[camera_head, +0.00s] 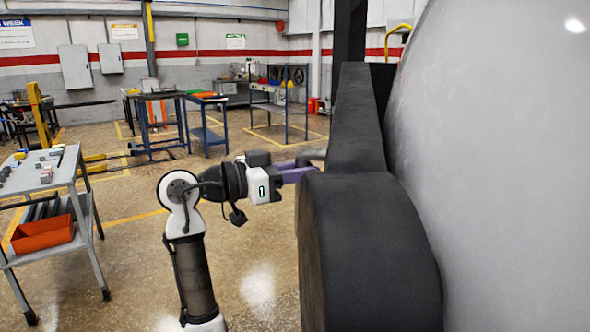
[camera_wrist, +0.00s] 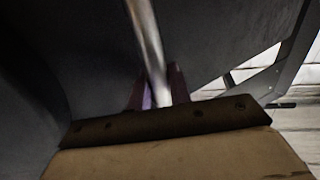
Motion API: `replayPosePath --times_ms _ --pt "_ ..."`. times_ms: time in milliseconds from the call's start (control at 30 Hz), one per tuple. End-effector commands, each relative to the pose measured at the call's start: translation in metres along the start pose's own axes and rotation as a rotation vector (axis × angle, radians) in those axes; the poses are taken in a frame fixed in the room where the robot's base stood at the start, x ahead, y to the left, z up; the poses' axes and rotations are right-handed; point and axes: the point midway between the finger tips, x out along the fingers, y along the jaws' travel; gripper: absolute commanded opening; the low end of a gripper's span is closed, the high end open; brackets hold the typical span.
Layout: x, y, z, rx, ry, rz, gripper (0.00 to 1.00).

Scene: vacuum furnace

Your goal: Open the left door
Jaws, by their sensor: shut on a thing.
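The furnace door shows as a large pale grey curved surface (camera_head: 490,150) filling the right of the head view, with a thick dark frame part (camera_head: 370,245) at its left edge. A thin metal handle bar (camera_head: 314,155) sticks out from the dark part. My gripper (camera_head: 308,170) reaches it from the left, its purple fingers closed on the bar. In the wrist view the shiny bar (camera_wrist: 149,45) runs down between the purple fingertips (camera_wrist: 158,90), against a dark surface (camera_wrist: 70,50). The far side of the door is hidden, and I cannot tell how far it stands open.
A grey cart (camera_head: 70,190) with small parts on top and an orange bin (camera_head: 42,232) below stands at the left. Blue-legged tables (camera_head: 206,122) stand further back. The floor (camera_head: 120,270) between the cart and my arm is clear.

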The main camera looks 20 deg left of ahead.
Motion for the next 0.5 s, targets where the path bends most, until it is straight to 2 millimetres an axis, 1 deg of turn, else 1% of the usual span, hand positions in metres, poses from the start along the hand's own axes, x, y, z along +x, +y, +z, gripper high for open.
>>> replayPosePath --times_ms 33,233,267,300,400,500 --pt "0.0041 0.0047 0.0025 0.005 -0.01 0.016 0.0" --pt "0.0021 0.0015 0.0019 0.003 -0.006 0.006 0.0" --pt "0.0016 0.0008 0.0017 0.003 -0.005 0.003 0.21" --pt "0.0009 0.0 0.0014 0.002 -0.004 0.001 0.26" --pt "-0.0002 -0.0011 0.0012 0.001 -0.003 -0.002 0.39" --pt "-0.0008 -0.0016 0.0013 0.0 -0.002 -0.004 0.39"
